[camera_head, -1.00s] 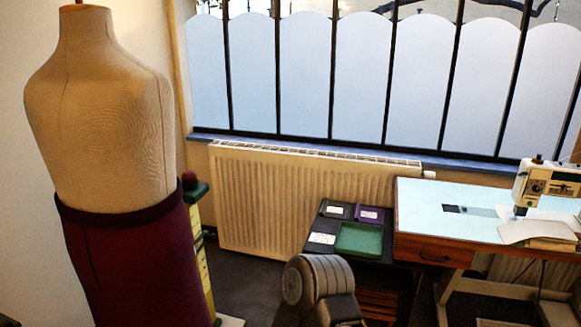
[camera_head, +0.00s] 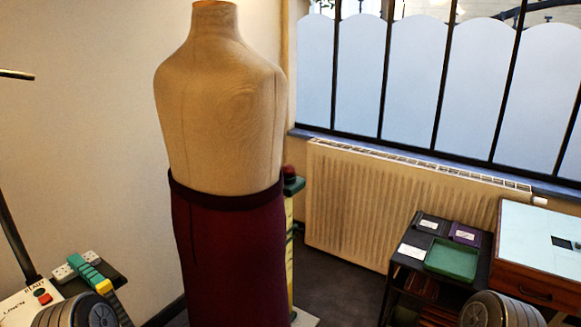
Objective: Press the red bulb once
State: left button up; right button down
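The red bulb (camera_head: 289,172) is small and dark red. It sits on a green head (camera_head: 293,186) at the top of a pale yellow marked post (camera_head: 289,235), just behind the right side of the dress form (camera_head: 222,110). The form partly hides the bulb's left side and the post. Neither gripper shows. Only dark rounded parts of my arms show at the bottom left and bottom right edges, well apart from the bulb.
The dress form wears a maroon skirt (camera_head: 230,255). At the lower left is a white device with a red button (camera_head: 42,295), beside a green and yellow object (camera_head: 92,275). A radiator (camera_head: 390,205), green tray (camera_head: 453,260) and worktable (camera_head: 545,235) stand right. Dark floor lies between.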

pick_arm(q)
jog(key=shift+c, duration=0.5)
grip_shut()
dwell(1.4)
